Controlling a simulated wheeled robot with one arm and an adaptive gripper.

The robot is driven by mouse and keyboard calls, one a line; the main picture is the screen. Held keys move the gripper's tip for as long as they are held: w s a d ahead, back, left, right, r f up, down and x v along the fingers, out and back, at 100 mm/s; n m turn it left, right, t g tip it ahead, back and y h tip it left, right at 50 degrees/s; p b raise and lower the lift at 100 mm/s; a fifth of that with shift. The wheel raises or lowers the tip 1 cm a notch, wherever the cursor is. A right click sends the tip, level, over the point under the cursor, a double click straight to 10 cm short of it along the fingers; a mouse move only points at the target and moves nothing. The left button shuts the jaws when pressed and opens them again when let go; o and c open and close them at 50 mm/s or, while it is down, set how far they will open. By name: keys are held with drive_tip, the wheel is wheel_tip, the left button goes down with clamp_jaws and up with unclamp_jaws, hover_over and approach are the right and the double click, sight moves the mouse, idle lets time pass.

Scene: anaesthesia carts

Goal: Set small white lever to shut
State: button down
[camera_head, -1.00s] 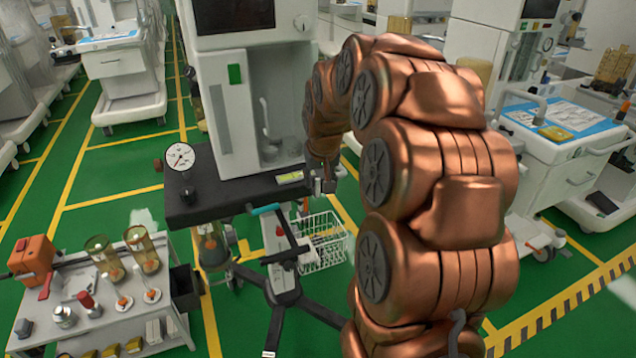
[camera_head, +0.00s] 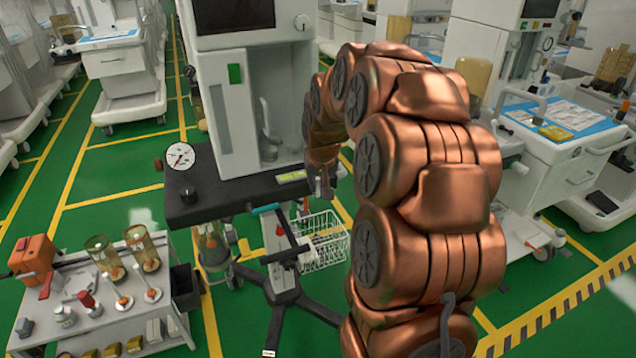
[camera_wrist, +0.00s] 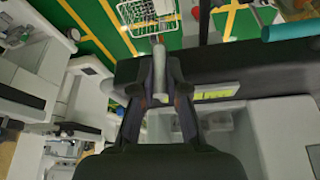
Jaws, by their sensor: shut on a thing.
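The small white lever (camera_wrist: 159,68) shows in the wrist view as a pale rod between my fingers, beside the dark shelf of the anaesthesia cart. My gripper (camera_wrist: 159,85) is shut on it, with a dark finger on either side. In the head view my gripper (camera_head: 322,192) is at the right end of the cart's dark shelf (camera_head: 235,196), pointing down. The lever cannot be made out clearly there.
A white wire basket (camera_head: 322,245) hangs below and right of the shelf. A pole with a teal handle (camera_head: 264,209) stands in front. A pressure gauge (camera_head: 179,156) stands at the shelf's left. A grey trolley (camera_head: 110,312) with jars is at lower left.

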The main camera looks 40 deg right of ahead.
drive_tip(key=shift+d, duration=0.1)
idle(0.3)
drive_tip(key=shift+s+d+f+m+t+y+b, duration=0.2)
drive_tip(key=shift+d+f+m+t+y+b, duration=0.8)
drive_tip(key=shift+y, duration=1.6)
drive_tip(key=shift+s+d+f+m+t+y+b, duration=0.2)
drive_tip(key=shift+f+m+t+y+b, duration=0.25)
drive_tip(key=shift+t+y+b, duration=1.25)
drive_tip(key=shift+s+d+f+m+t+y+b, duration=0.15)
drive_tip(key=shift+d+f+m+t+y+b, duration=0.4)
drive_tip(key=shift+y+b, duration=2.05)
drive_tip(key=shift+d+f+y+p, duration=0.15)
drive_tip(key=shift+y+p, duration=0.7)
drive_tip(key=shift+y, duration=0.15)
drive_tip(key=c, duration=1.2)
unclamp_jaws()
